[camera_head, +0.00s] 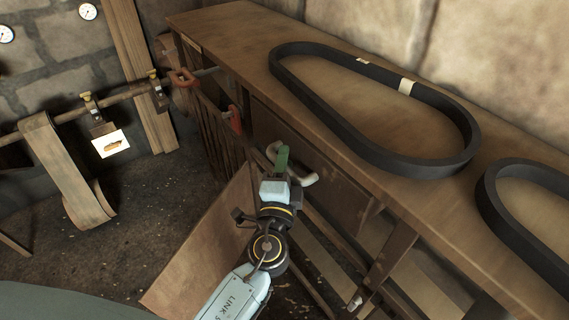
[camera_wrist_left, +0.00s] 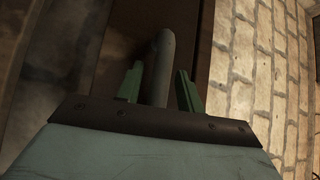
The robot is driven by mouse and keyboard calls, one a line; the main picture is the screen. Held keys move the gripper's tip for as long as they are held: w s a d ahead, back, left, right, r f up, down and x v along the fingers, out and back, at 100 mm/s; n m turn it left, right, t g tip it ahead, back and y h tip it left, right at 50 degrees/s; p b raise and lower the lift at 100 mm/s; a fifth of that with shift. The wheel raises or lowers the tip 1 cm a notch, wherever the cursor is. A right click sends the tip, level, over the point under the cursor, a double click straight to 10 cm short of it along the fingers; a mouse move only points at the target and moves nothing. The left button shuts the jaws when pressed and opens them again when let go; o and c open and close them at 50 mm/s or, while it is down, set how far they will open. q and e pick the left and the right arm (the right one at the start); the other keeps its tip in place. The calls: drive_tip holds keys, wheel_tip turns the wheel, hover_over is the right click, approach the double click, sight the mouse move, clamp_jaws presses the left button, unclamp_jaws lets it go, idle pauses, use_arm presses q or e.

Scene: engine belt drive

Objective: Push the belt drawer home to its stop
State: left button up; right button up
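My left gripper (camera_head: 282,160) is at the front of the workbench, by a pale curved handle (camera_head: 308,181) below the bench top. In the left wrist view, my left gripper (camera_wrist_left: 158,88) has its two green fingers apart, with the grey handle bar (camera_wrist_left: 161,60) between them. A gap shows between the bar and the right finger; whether the left finger touches it I cannot tell. The dark wooden drawer front (camera_head: 325,165) is partly hidden by my gripper, and how far out it stands is unclear. My right gripper is out of view.
Two black belts, one whole (camera_head: 290,90) and one cut off by the frame (camera_head: 490,205), lie on the bench top (camera_head: 240,30). Red-handled tools (camera_head: 235,120) hang at the bench front. A flat wooden panel (camera_head: 195,250) is beside my arm. Open floor (camera_head: 140,215) lies left.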

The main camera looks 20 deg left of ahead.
use_arm(q)
drive_tip(key=shift+f, duration=0.15)
drive_tip(key=shift+s, duration=0.15)
drive_tip(key=b+v, duration=0.3)
drive_tip(key=v, duration=1)
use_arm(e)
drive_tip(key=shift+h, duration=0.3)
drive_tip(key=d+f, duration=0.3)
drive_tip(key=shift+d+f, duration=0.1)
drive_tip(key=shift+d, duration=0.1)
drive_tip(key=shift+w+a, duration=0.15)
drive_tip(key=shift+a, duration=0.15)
